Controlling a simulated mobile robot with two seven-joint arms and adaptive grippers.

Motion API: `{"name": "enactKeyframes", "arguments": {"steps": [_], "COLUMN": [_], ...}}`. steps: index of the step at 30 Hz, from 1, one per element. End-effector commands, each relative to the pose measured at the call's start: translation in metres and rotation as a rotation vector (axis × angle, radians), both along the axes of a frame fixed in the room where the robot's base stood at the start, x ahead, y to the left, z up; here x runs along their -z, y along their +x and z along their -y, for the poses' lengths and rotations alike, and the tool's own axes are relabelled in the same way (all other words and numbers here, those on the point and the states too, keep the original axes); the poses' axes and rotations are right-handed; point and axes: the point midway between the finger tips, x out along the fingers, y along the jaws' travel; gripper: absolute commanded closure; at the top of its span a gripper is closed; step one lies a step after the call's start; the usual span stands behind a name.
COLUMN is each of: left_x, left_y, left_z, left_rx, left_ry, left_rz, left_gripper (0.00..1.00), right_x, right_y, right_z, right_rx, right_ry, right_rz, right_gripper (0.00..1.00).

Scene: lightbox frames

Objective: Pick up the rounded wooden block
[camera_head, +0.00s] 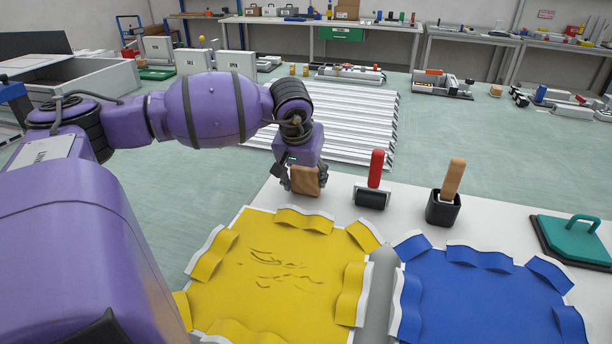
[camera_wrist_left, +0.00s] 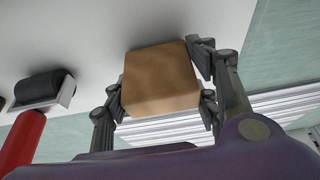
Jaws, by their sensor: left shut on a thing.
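The rounded wooden block (camera_head: 306,181) is light brown with soft corners. It sits between the fingers of my left gripper (camera_head: 304,184), near the far left edge of the white table. In the left wrist view the block (camera_wrist_left: 160,80) fills the space between the gripper's fingers (camera_wrist_left: 163,85), which press on its two sides. I cannot tell whether its underside touches the table. My right gripper is not in view.
A red-handled roller (camera_head: 375,180) lies right of the block, with a wooden-handled tool in a black holder (camera_head: 443,207) beyond it. Yellow cloth (camera_head: 275,270) and blue cloth (camera_head: 480,295) lie in front. A teal-handled pad (camera_head: 575,240) is at the right.

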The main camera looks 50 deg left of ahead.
Motion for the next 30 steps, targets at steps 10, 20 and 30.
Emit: {"name": "enactKeyframes", "arguments": {"steps": [10, 20, 30], "left_x": [-0.043, -0.106, -0.126], "left_y": [-0.006, -0.051, -0.085], "left_z": [0.006, 0.061, 0.102], "left_rx": [0.002, 0.006, 0.002], "left_ry": [0.004, 0.001, 0.001], "left_rz": [0.001, 0.003, 0.002], "left_gripper": [0.74, 0.74, 0.74], "right_x": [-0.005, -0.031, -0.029], "right_y": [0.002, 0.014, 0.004], "right_z": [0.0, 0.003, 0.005], "right_rx": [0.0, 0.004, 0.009], "right_ry": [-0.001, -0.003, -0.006], "right_rz": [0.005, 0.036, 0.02], "right_gripper": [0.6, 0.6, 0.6]}}
